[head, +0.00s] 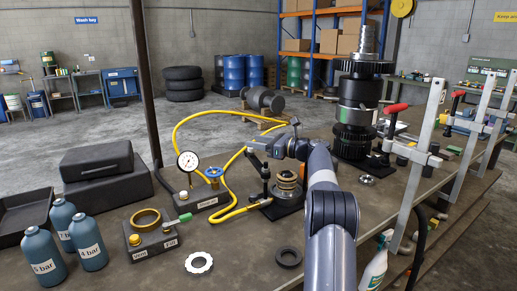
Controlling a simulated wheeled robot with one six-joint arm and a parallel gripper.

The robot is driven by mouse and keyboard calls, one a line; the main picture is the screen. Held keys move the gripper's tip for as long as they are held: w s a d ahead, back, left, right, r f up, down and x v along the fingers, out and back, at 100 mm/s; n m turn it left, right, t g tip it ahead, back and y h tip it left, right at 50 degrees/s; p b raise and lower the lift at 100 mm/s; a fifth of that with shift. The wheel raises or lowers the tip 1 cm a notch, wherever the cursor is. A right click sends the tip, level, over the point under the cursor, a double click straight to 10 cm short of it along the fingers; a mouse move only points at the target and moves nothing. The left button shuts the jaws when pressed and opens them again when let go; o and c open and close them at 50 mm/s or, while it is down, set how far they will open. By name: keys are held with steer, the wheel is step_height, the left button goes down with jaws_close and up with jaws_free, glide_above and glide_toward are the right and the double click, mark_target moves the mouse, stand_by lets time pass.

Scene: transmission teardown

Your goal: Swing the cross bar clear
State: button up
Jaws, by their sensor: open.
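My gripper (256,147) is at the end of my blue-grey arm, just above a small black fixture (283,209) on the bench. It is open, with no object visible between its fingers. The fixture has a black post (265,183) at its left and a brass-coloured ring stack (287,187) on its base. A short dark piece at the top of the post, just under my gripper, looks like the cross bar (257,163). Its full length and angle are hard to tell, as my wrist hides part of it. I cannot tell whether the fingers touch it.
A yellow hose (229,212) runs to the fixture from a dial gauge (188,163) and blue valve (213,173). A tall black gear stack (356,105) stands behind right. Upright clamps (420,155) line the right edge. Blue bottles (88,243) stand front left. Loose rings (199,262) lie in front.

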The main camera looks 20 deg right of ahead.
step_height(320, 180, up, 7)
steer(key=p, duration=0.1)
steer(key=shift+r+p, duration=0.2)
steer(key=shift+p, duration=0.1)
